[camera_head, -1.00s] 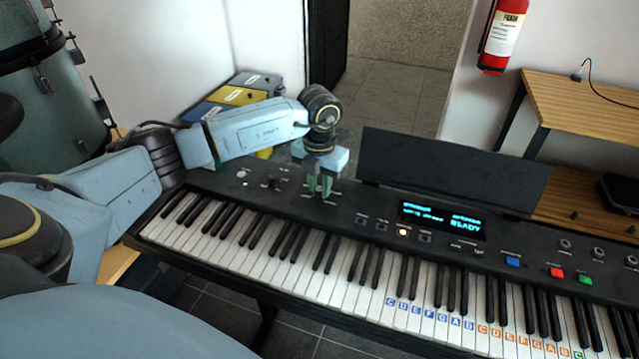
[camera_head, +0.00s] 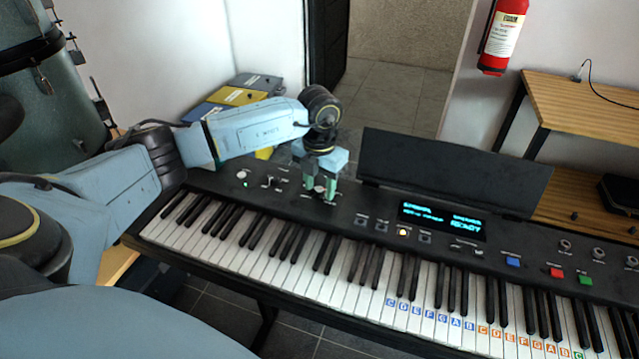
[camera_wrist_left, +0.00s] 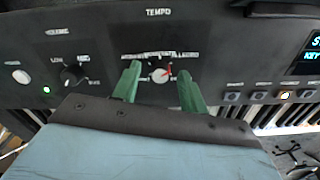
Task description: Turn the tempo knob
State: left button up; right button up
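In the left wrist view the gripper (camera_wrist_left: 159,70) has one finger on each side of the knob, with gaps between. The knob also shows between the fingers in the head view (camera_head: 319,188). My right gripper is not in view.
A dark volume knob (camera_wrist_left: 72,74) is left of the tempo knob. A row of buttons (camera_wrist_left: 258,95) and a lit display (camera_head: 442,219) are to the right. A black music stand (camera_head: 455,170) rises behind the panel. The keys (camera_head: 300,270) lie in front.

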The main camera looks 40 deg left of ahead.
aim_at(319, 189)
pick_arm(q)
notch_tip(319, 189, up, 13)
jog(key=p, duration=0.1)
jog(key=shift+r, duration=0.2)
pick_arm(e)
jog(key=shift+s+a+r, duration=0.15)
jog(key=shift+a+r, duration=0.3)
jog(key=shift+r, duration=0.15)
